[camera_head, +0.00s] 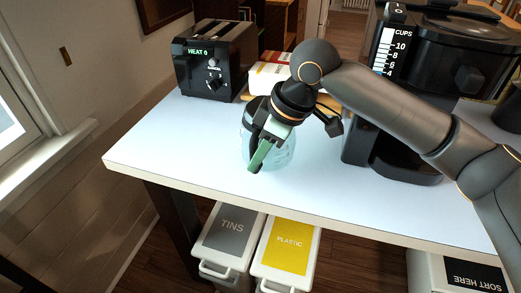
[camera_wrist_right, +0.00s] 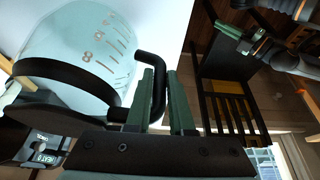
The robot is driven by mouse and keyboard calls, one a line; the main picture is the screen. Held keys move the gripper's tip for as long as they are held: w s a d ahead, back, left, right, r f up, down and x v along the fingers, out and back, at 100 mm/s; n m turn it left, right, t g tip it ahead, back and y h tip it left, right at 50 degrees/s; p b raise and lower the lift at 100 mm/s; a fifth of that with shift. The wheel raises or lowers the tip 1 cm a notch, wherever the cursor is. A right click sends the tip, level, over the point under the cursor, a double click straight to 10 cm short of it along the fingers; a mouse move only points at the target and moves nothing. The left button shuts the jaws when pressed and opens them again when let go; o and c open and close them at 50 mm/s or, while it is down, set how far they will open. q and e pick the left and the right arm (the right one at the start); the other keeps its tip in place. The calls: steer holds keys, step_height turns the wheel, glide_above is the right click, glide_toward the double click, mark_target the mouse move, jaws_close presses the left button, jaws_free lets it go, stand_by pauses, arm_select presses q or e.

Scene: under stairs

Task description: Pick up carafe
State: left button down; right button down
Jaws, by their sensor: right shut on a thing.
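The carafe (camera_head: 284,155) is a clear, bluish glass jug on the white counter, partly hidden behind my right gripper in the head view. In the right wrist view the carafe (camera_wrist_right: 85,45) fills the left side, with measuring marks, a black band and a black handle (camera_wrist_right: 152,62). My right gripper (camera_head: 261,155) comes down over the near side of the carafe. Its green fingers (camera_wrist_right: 164,92) are shut on the handle. I cannot tell whether the carafe's base touches the counter. What looks like my left gripper (camera_wrist_right: 236,38) shows small at the upper right of the wrist view; its opening is unclear.
A black coffee maker (camera_head: 405,100) stands right of the carafe, behind my right arm. A toaster (camera_head: 215,62) is at the back left, with books (camera_head: 270,76) beside it. The counter's (camera_head: 165,135) front left is clear. Bins (camera_head: 228,235) stand below.

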steer(key=shift+r, duration=0.55)
steer(key=s+d+r+p, duration=0.1)
steer(key=s+d+r, duration=0.8)
steer(key=s+r, duration=0.1)
steer(key=shift+v, duration=0.9)
steer(key=shift+a, duration=0.1)
